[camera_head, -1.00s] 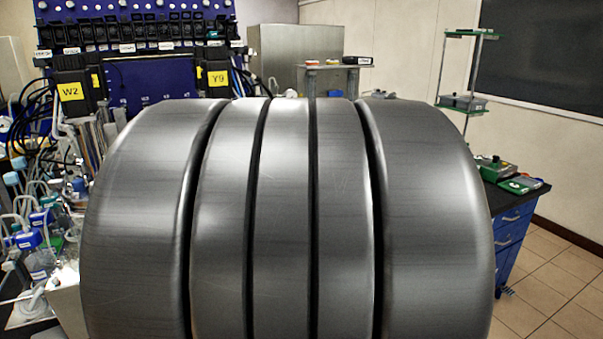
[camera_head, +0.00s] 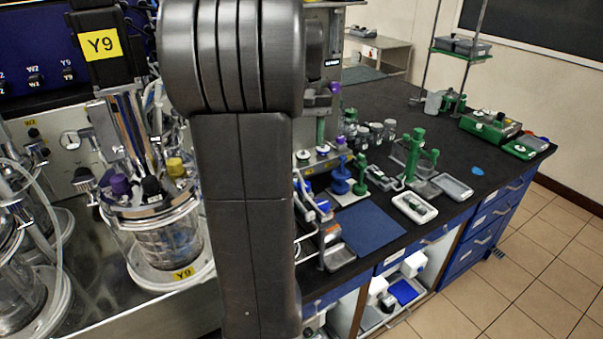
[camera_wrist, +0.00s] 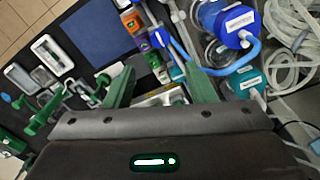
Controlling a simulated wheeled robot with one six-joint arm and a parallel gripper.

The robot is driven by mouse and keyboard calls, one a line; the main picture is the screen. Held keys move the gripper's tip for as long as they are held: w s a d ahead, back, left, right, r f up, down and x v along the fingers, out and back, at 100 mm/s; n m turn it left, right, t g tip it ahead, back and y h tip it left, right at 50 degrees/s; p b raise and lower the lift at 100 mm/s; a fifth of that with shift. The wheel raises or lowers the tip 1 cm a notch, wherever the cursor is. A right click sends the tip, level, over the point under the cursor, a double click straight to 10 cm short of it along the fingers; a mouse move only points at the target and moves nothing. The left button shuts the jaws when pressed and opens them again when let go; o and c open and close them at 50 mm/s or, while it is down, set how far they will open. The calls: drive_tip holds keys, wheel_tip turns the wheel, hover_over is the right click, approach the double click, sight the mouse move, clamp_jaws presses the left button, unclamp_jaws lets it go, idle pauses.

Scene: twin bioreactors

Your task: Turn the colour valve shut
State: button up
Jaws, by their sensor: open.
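I cannot pick out the colour valve with certainty in either view. My gripper (camera_wrist: 160,88) shows in the wrist view as two green fingers, spread apart with nothing held between them. Beyond the fingers are small items with green and purple parts (camera_wrist: 155,40) and a blue tube. In the head view my dark arm link fills the centre and hides the gripper and part of the bench behind it. Small white, blue and purple knobs sit on a panel (camera_head: 322,158) just right of my arm.
The Y9 glass vessel (camera_head: 165,240) stands left of my arm. A blue mat (camera_head: 366,232), green stands (camera_head: 425,155) and trays (camera_head: 414,207) lie on the black bench to the right. Blue-capped bottles (camera_wrist: 232,30) and clear tubing (camera_wrist: 290,60) crowd the wrist view's right. Floor at right is clear.

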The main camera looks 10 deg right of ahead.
sight(304, 184)
wheel_tip(304, 184, down, 12)
drive_tip(key=shift+f+p, duration=0.15)
drive_tip(key=shift+p, duration=0.2)
drive_tip(key=c, duration=1)
